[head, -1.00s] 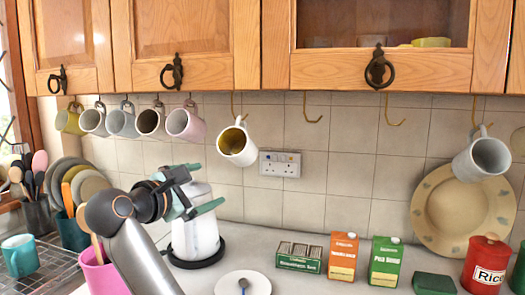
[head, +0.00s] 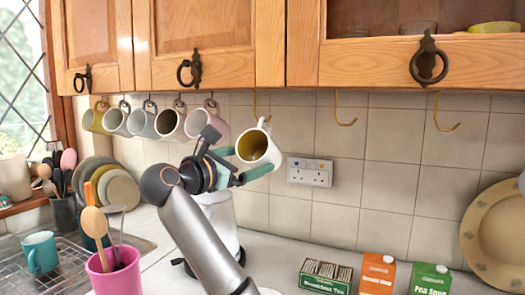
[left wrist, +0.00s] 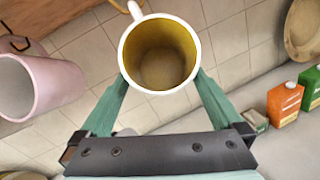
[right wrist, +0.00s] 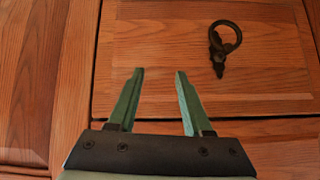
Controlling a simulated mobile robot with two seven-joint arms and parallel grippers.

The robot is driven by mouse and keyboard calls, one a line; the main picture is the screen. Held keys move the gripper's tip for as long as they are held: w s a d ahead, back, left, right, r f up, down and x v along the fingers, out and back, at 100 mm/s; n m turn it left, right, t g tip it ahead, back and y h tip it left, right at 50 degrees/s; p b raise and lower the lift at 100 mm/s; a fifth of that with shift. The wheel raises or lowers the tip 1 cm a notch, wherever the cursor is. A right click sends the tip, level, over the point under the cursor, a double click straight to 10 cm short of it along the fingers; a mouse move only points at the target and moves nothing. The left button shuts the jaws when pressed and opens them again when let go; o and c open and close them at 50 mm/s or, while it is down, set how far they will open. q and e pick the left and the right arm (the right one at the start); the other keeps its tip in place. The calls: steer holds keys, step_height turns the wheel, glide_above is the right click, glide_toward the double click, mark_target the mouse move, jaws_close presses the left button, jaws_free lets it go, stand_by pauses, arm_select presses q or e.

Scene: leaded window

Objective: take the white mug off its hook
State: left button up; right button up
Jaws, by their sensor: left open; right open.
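The white mug (head: 268,133) with a yellow inside hangs tilted from a brass hook (head: 255,105) under the cupboards, its mouth towards me. My left gripper (head: 257,161) is open at the mug, one finger on each side of it. In the left wrist view the round mouth of the mug (left wrist: 159,55) lies between the spread fingers (left wrist: 161,80), with its handle at the top. I cannot tell whether the fingers touch it. My right gripper (right wrist: 160,72) is open and empty before a wooden cupboard door (right wrist: 160,40).
A pink mug (head: 221,124) hangs close to the left, beside several other mugs. Two empty hooks, one of them here (head: 345,123), are to the right. A white kettle (head: 222,217) stands behind my left arm. Soup cartons (head: 378,274) stand at front right.

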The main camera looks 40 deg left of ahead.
mark_target(262, 144)
arm_select(q)
steer(key=w, duration=0.5)
steer(key=shift+a+r, duration=0.1)
steer(key=shift+s, duration=0.1)
steer(key=c, duration=1.3)
